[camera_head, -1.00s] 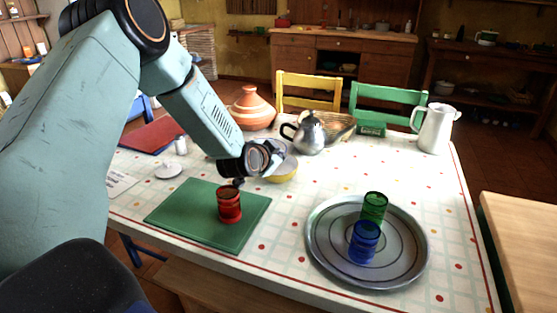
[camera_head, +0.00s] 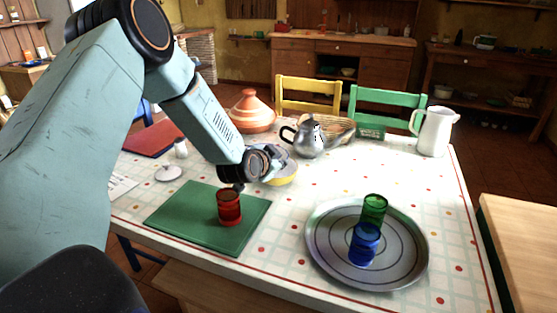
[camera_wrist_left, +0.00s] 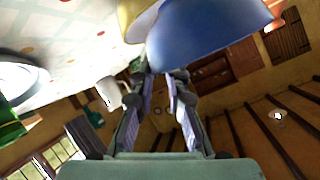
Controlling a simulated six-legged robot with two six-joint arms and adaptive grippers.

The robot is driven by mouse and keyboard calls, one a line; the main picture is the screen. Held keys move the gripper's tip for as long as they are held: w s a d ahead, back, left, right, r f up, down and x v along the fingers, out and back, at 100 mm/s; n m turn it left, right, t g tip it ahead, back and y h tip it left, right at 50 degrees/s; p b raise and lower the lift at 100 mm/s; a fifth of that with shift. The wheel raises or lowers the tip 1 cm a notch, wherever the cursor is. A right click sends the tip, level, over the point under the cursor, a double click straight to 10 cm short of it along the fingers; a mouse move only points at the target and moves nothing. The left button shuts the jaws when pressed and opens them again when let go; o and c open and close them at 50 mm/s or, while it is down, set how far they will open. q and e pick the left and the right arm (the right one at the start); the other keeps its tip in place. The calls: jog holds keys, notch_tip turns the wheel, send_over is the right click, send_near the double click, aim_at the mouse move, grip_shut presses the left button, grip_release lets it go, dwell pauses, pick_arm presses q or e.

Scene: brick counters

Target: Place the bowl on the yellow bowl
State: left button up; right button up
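The blue bowl (camera_wrist_left: 205,35) fills the top middle of the left wrist view, with its outer side towards the camera. In the head view the bowl (camera_head: 288,164) is partly hidden by my left gripper and sits at or just above the yellow bowl (camera_head: 284,179). The yellow bowl also shows in the left wrist view (camera_wrist_left: 130,10), beside the blue one. My left gripper (camera_head: 281,152) has its fingers drawn close together at the blue bowl's wall; in the wrist view the fingertips (camera_wrist_left: 165,75) are partly covered by the bowl. Whether the bowls touch is unclear. My right gripper is not in view.
A red cup (camera_head: 229,208) stands on a green board (camera_head: 185,217) just in front of the gripper. A metal tray (camera_head: 325,255) holds green and blue cups. A teapot (camera_head: 310,139), a tagine (camera_head: 251,112) and a white pitcher (camera_head: 435,132) stand behind. The middle front table is clear.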

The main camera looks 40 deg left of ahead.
pick_arm(q)
jog(key=shift+o, duration=1)
jog(key=shift+s+d+f, duration=0.1)
jog(key=shift+s+f, duration=0.2)
jog(key=shift+f, duration=0.25)
jog(key=r+p+v, duration=0.1)
jog(key=p+v, duration=0.5)
jog(key=v, duration=0.6)
jog(key=shift+w+r, duration=0.25)
jog(key=shift+r, duration=0.1)
